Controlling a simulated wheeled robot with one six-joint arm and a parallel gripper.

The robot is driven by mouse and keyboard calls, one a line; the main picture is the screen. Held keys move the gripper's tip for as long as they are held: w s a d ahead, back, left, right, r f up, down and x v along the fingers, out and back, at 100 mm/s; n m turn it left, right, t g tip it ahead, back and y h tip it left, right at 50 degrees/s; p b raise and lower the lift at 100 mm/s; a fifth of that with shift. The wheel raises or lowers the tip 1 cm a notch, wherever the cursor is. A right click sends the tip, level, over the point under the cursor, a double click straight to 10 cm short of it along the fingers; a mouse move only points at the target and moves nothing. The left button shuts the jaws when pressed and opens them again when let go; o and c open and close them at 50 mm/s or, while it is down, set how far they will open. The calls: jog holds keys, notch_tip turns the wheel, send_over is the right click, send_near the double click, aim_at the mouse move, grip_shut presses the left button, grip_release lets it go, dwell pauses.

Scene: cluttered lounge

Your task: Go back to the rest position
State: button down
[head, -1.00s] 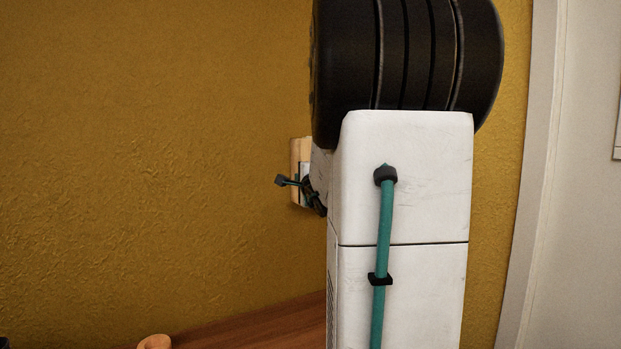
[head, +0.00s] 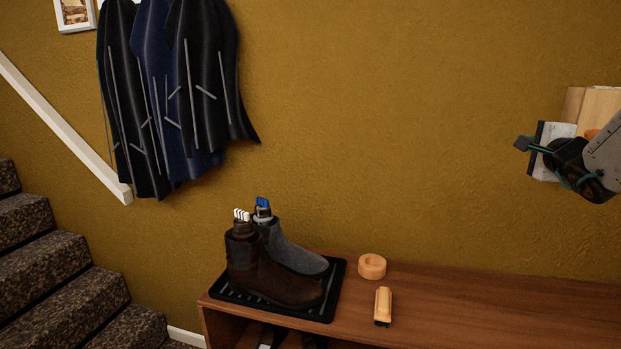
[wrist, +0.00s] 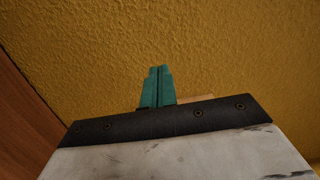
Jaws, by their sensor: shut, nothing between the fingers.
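My gripper (head: 522,144) is at the right edge of the head view, in front of the yellow wall, above the wooden bench and clear of its top. Its teal fingers also show in the wrist view (wrist: 157,72), pressed together with nothing between them. Part of my arm is cut off by the right edge of the head view. A pale wooden piece (head: 602,103) shows behind the gripper; whether they touch I cannot tell.
A wooden bench (head: 465,307) runs along the wall (head: 400,100). On it are a black tray (head: 340,275) with two boots (head: 262,272), a round wooden piece (head: 372,266) and a brush-like block (head: 383,304). Coats (head: 170,90) hang at left above carpeted stairs (head: 45,270).

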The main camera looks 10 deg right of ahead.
jog(key=s+a+f+n+g+y, duration=0.2)
jog(key=a+f+n+g+y, duration=0.15)
jog(key=a, duration=0.65)
jog(key=s+a+f+n+g+y, duration=0.25)
jog(key=a+n+y, duration=0.25)
jog(key=a, duration=0.4)
jog(key=s+a+f+n+g+y, duration=0.2)
jog(key=a+f+n+y, duration=0.2)
jog(key=a, duration=0.6)
jog(key=s+a+f+n+g+h, duration=0.3)
jog(key=s+n, duration=0.1)
jog(key=s, duration=0.5)
jog(key=s+a+f+n+g+h, duration=0.3)
jog(key=s+n+g, duration=0.1)
jog(key=s, duration=0.5)
jog(key=shift+n, duration=0.75)
jog(key=shift+f+h, duration=0.1)
jog(key=shift+h, duration=0.15)
